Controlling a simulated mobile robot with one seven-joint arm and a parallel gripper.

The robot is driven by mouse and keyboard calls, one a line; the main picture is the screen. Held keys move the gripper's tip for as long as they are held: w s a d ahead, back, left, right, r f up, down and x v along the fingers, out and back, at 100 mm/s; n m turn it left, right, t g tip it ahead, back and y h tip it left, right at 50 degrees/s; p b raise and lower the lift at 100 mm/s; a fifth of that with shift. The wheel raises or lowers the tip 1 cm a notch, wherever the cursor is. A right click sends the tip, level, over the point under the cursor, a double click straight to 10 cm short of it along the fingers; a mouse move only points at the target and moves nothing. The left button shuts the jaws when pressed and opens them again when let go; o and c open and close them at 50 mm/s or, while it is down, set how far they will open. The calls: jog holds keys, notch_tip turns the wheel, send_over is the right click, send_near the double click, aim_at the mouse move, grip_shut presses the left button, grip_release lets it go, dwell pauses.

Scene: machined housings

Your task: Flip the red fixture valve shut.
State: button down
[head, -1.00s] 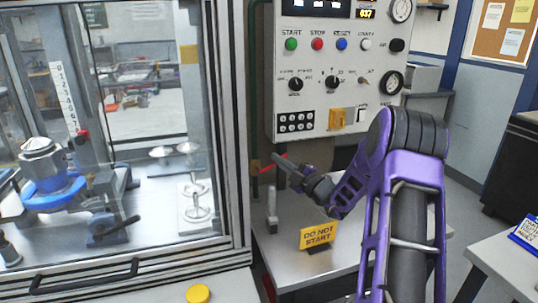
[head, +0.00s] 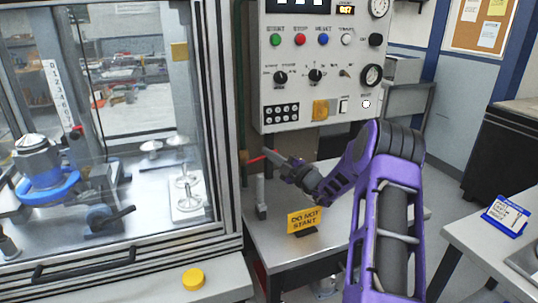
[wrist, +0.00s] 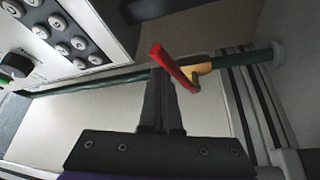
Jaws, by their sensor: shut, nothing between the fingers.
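The red valve handle (wrist: 172,66) stands out from a brass valve body (wrist: 205,68) on a dark green pipe (wrist: 230,58) in the wrist view. The lever is angled across the pipe, not in line with it. In the head view the red handle (head: 257,158) is a thin strip beside the cabinet's right edge. My gripper (wrist: 160,73) is shut and empty, its fingertips close beside the handle's left side. In the head view my gripper (head: 272,157) is at the handle's outer end. I cannot tell whether they touch.
The control panel (head: 325,75) with buttons and knobs hangs just above my gripper. The glass-fronted cabinet (head: 228,120) stands left of the pipe. A yellow "DO NOT START" sign (head: 304,219) and a small grey post (head: 261,197) stand on the metal bench below.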

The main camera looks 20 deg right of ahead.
notch_tip(320, 180, up, 4)
jog(key=a, duration=0.1)
jog(key=s+d+f, duration=0.1)
jog(key=s+f, duration=0.3)
jog(key=s, duration=0.4)
jog(key=shift+f, duration=0.35)
